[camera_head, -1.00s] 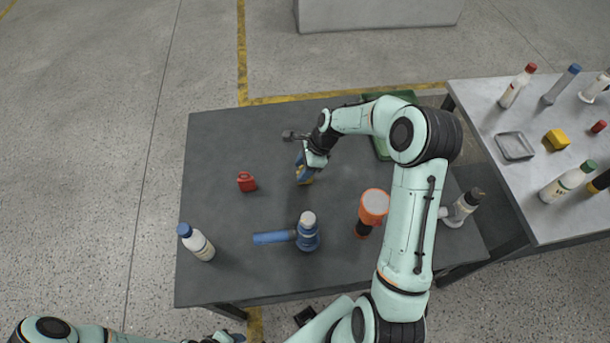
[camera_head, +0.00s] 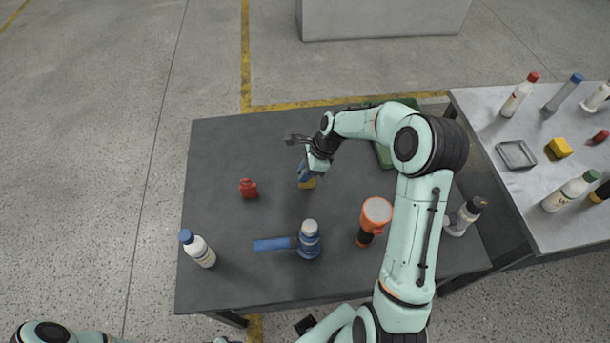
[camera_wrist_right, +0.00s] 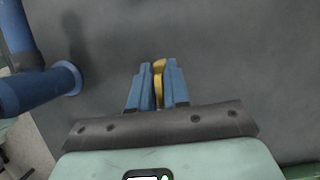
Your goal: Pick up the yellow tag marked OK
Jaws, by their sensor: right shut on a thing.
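The yellow tag (camera_head: 308,183) is at my right gripper (camera_head: 304,178), over the middle of the dark table; its OK marking is not readable here. In the right wrist view, the yellow tag (camera_wrist_right: 159,68) stands edge-on between the two blue fingers of my right gripper (camera_wrist_right: 158,80), which are shut on it. Whether the tag touches the tabletop cannot be told. My left arm shows only in part at the bottom left of the head view; its gripper cannot be made out.
On the dark table (camera_head: 225,150) are a red tag (camera_head: 249,189), a white bottle with a blue cap (camera_head: 198,249), a blue flashlight-like thing (camera_head: 309,241) and an orange-and-black lamp (camera_head: 375,215). A green bin (camera_head: 384,155) is partly hidden behind my arm. A lighter table (camera_head: 490,115) stands right.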

